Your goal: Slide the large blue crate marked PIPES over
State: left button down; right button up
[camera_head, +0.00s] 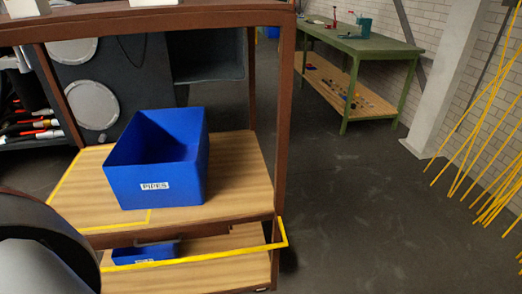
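The large blue crate (165,192) has a white label reading PIPES on its front. It stands upright on a wooden shelf (240,165) of a brown-framed rack, in the left half of the head view. The inside that shows looks empty. A yellow outline (76,172) is marked on the shelf. It runs along the left edge and shows in front of the crate, and the crate hides part of it. Neither of my grippers is in view. A dark rounded shape at the bottom left looks like part of my arm.
A smaller blue crate (146,254) sits on the lower shelf, behind a yellow bar (200,260). Bare shelf lies right of the PIPES crate. A brown post (283,120) bounds that side. A green workbench (365,47) stands far back, yellow rods (478,155) at right.

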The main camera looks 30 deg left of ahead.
aim_at(160, 159)
jog(key=i+l+z, duration=0.65)
jog(key=i+z, duration=0.15)
jog(key=z, duration=0.2)
jog(key=i+u, duration=0.45)
jog(key=i+l+u, duration=0.3)
jog(key=i+u, duration=0.2)
jog(key=i, duration=0.15)
jog(key=i+u, duration=0.25)
jog(key=u, duration=0.2)
jog(key=i+u, duration=0.25)
jog(key=u, duration=0.2)
jog(key=i+l+u, duration=0.15)
jog(key=u, duration=0.3)
jog(key=i+l+u, duration=0.2)
jog(key=u, duration=0.3)
jog(key=i+l+u, duration=0.35)
jog(key=u, duration=0.15)
jog(key=i+l+u, duration=0.3)
jog(key=u, duration=0.2)
jog(key=i+l+u, duration=0.1)
jog(key=l+u, duration=0.4)
